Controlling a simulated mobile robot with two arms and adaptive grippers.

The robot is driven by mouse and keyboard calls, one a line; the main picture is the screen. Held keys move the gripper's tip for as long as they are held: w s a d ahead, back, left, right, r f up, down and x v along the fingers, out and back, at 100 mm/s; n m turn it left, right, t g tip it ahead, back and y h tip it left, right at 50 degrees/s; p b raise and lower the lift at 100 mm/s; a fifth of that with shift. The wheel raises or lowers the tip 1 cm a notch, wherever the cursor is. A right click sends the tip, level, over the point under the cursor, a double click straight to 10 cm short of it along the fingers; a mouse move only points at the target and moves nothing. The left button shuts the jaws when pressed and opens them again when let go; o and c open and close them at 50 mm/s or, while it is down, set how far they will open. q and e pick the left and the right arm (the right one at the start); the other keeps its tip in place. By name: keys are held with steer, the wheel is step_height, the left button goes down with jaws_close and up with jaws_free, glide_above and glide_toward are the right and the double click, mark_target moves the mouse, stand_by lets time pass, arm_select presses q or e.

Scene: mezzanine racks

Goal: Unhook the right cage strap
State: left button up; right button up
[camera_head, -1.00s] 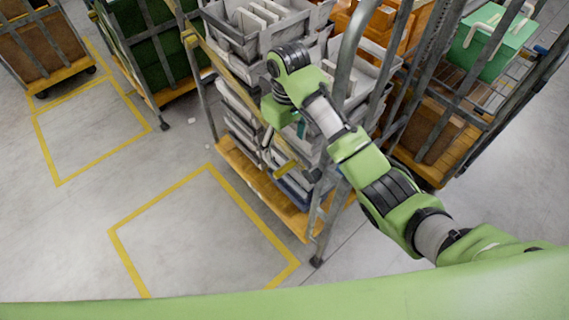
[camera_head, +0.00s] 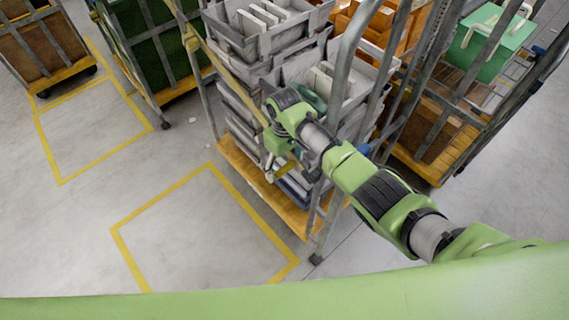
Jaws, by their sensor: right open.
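The cage strap (camera_head: 228,72) is a yellow-tan band. It runs slantwise across the open front of the middle roll cage (camera_head: 206,104), from the upper left down towards my right arm. My right gripper (camera_head: 277,168) is in front of the cage's right side, low beside the stacked grey trays. It is open, small in the picture and partly hidden by its own wrist. A short yellow piece (camera_head: 287,171) shows right by it; I cannot tell whether they touch. The strap's lower right end and its hook are hidden behind my arm. My left gripper is not in view.
Grey trays (camera_head: 240,47) fill the middle cage on its orange base (camera_head: 243,165). A cage with a green box (camera_head: 489,42) stands to the right, other loaded cages to the left. The floor with yellow-marked bays (camera_head: 205,235) is clear in front.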

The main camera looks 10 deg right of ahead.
steer(key=shift+f, duration=0.3)
